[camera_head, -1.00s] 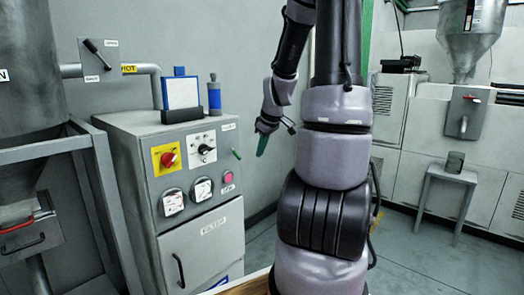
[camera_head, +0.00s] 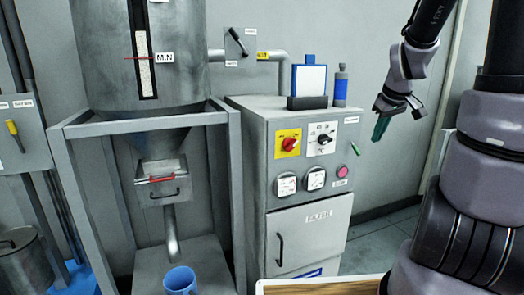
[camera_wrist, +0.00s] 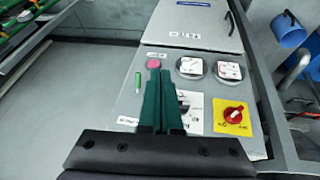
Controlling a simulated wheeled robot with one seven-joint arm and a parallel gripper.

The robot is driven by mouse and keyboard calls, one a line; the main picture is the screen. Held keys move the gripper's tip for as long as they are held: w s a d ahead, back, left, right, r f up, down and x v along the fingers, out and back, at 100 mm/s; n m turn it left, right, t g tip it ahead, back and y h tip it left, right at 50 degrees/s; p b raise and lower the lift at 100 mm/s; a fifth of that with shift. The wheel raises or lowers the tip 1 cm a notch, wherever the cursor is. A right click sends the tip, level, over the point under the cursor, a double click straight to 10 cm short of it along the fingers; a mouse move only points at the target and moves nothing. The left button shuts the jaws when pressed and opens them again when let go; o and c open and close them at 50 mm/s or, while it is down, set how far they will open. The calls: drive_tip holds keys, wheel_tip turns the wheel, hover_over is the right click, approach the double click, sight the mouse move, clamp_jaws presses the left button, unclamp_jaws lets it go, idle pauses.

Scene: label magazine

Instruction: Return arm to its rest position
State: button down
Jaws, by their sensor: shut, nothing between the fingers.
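My gripper (camera_head: 382,127) hangs from my arm at the right of the head view, to the right of the grey control cabinet and apart from it. Its green fingers are closed together with nothing between them. In the wrist view the closed gripper fingers (camera_wrist: 162,90) point at the cabinet's control panel (camera_wrist: 135,100). Part of the panel is hidden behind them.
The grey cabinet (camera_head: 310,240) carries a red knob (camera_head: 289,144), gauges and a pink button (camera_head: 342,171). A hopper (camera_head: 90,60) and blue bucket (camera_head: 180,281) are left. A wooden surface (camera_head: 330,288) is in front.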

drive_tip(key=s+a+r+m+t+y, duration=0.1)
drive_tip(key=s+a+r+m, duration=0.2)
drive_tip(key=s+a+r, duration=0.2)
drive_tip(key=s+a+r+m+t+y, duration=0.1)
drive_tip(key=s+a+r+m, duration=0.3)
drive_tip(key=s+r, duration=0.3)
drive_tip(key=s+a, duration=0.1)
drive_tip(key=s, duration=0.3)
drive_tip(key=shift+s+a+r, duration=0.15)
drive_tip(key=shift+a+r, duration=0.15)
drive_tip(key=shift+a, duration=0.1)
